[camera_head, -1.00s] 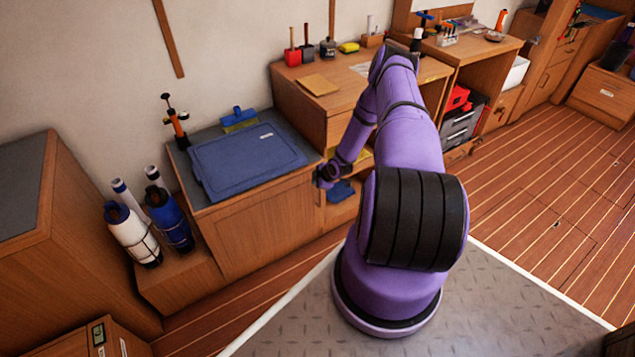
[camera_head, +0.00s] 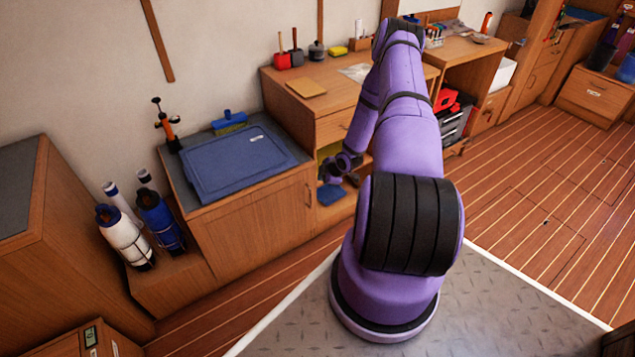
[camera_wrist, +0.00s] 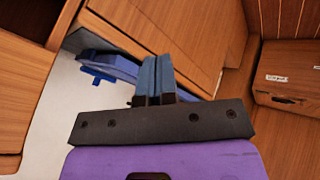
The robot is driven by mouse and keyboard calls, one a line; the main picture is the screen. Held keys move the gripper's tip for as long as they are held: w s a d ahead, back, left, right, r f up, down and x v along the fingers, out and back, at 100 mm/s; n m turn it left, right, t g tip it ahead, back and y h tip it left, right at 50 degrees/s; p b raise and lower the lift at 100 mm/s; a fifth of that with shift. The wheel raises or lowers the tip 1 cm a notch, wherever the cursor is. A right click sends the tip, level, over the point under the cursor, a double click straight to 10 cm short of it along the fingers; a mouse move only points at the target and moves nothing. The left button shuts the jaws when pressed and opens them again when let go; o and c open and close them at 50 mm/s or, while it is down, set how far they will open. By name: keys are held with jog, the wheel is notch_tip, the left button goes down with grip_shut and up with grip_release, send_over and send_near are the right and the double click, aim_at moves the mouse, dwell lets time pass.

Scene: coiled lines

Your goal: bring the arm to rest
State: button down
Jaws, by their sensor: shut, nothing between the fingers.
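My purple arm (camera_head: 408,140) stands on the grey deck plate, bent at a high elbow with its forearm hanging down toward the wooden cabinets. My gripper (camera_head: 328,172) is near the front of the open cabinet below the wooden counter. In the wrist view my gripper (camera_wrist: 154,62) has its two fingers together with nothing between them. A blue cloth-like item (camera_head: 331,194) lies on the shelf just below the gripper in the head view; whether they touch I cannot tell.
A blue lid-like panel (camera_head: 240,163) lies on the low cabinet at left. White and blue cylinders (camera_head: 125,237) stand beside it. The wooden counter (camera_head: 300,107) holds several small tools. The striped floor (camera_head: 545,170) at right is clear.

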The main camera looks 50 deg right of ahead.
jog(key=shift+s+d+r, duration=0.15)
jog(key=shift+s+r, duration=0.2)
jog(key=shift+r, duration=0.1)
